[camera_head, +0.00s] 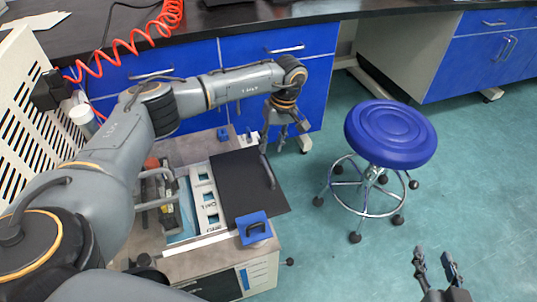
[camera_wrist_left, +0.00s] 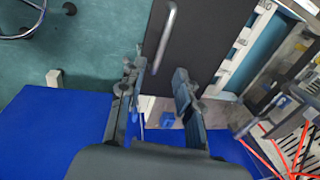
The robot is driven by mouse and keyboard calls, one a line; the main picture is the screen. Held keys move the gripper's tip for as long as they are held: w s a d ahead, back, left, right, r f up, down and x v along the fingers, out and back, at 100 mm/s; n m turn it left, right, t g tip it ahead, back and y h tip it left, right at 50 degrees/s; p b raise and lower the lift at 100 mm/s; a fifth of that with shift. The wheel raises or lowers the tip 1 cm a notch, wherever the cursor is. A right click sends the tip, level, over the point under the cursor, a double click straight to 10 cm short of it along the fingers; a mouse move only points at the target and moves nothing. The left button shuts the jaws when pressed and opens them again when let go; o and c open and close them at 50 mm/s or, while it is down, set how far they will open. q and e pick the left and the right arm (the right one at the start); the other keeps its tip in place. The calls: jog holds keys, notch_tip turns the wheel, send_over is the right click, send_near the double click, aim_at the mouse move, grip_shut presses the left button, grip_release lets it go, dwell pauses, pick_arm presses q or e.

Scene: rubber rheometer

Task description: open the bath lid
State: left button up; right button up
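The bath lid (camera_head: 240,185) is a flat dark panel on the right part of the bath unit (camera_head: 205,262). A grey bar handle (camera_head: 267,170) lies along its right side. The lid (camera_wrist_left: 195,45) and handle (camera_wrist_left: 165,38) also show in the left wrist view. Left of the lid, a white strip (camera_head: 206,200) with openings and lettering is uncovered. My left gripper (camera_head: 288,124) is beyond the handle's far end, apart from it. Its fingers (camera_wrist_left: 158,92) are spread and empty, pointing towards the lid side. My right gripper (camera_head: 436,268) is open and empty at the lower right, away from the bath.
A blue block with a dark handle (camera_head: 254,228) sits at the unit's near corner. A blue stool (camera_head: 390,133) stands to the right. Blue cabinets (camera_head: 290,65) are behind my left gripper. A slatted beige housing (camera_head: 30,125) is at the left. Floor between unit and stool is clear.

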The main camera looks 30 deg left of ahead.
pick_arm(q)
jog(key=r, duration=0.3)
jog(key=w+r, duration=0.1)
jog(key=r, duration=0.1)
jog(key=shift+d+r, duration=0.3)
jog(key=shift+d, duration=0.1)
jog(key=shift+s+f, duration=0.1)
